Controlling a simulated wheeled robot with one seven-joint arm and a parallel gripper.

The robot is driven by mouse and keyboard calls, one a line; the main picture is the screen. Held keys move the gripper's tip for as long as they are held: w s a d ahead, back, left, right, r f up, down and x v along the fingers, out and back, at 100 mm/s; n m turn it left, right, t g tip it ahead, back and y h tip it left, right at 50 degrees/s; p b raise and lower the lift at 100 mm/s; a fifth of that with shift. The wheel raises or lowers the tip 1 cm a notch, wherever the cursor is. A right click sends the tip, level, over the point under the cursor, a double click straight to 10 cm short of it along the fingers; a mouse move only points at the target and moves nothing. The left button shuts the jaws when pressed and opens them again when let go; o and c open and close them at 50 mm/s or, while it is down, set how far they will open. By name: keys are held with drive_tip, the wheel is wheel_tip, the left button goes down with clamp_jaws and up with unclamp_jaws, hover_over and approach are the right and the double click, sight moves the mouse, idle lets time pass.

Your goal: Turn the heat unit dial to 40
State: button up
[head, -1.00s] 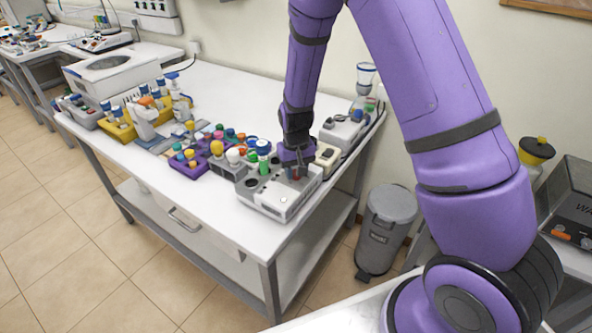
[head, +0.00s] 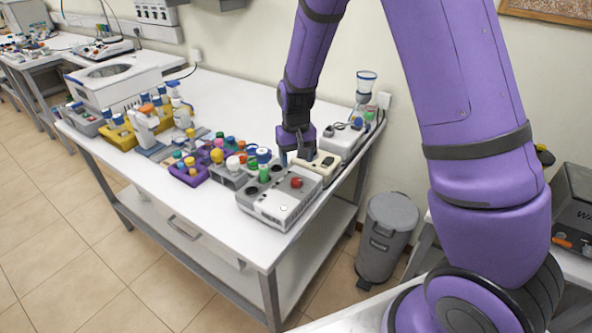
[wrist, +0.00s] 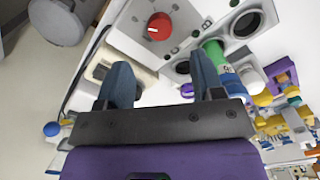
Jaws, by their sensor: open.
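The heat unit (head: 265,208) is a grey and white box at the table's front right corner. Its red dial (head: 297,182) sits on top and is uncovered; in the wrist view the red dial (wrist: 159,27) shows a short white mark at its edge. The numbers around it are too small to read. My gripper (head: 292,158) is open and empty, above and behind the dial in the head view. In the wrist view my gripper (wrist: 162,78) has its two blue-grey fingers spread, with the dial beyond the fingertips and apart from them.
A green-bodied, blue-capped tube (head: 264,165) stands in the heat unit close to my gripper. A cream device (head: 318,165) lies behind the unit. Purple (head: 188,175) and grey holders with bottles stand to the left. A grey bin (head: 387,235) stands on the floor.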

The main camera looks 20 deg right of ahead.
drive_tip(key=shift+r, duration=1.65)
drive_tip(key=shift+r, duration=0.1)
drive_tip(key=s+d+r+t+y, duration=0.1)
drive_tip(key=s+d+r, duration=0.1)
drive_tip(key=s+r, duration=0.55)
drive_tip(key=s+d+r+t, duration=0.15)
drive_tip(key=s+r, duration=0.25)
drive_tip(key=r, duration=0.6)
drive_tip(key=s+d+r+t, duration=0.1)
drive_tip(key=s+r, duration=0.1)
drive_tip(key=s, duration=0.4)
drive_tip(key=s+d+r, duration=0.1)
drive_tip(key=s+r, duration=0.2)
drive_tip(key=s, duration=0.3)
drive_tip(key=s+d+r+t+h, duration=0.1)
drive_tip(key=s+r, duration=0.2)
drive_tip(key=s, duration=0.3)
drive_tip(key=shift+d+r+t, duration=0.15)
drive_tip(key=shift+d+t, duration=0.1)
drive_tip(key=shift+t, duration=0.1)
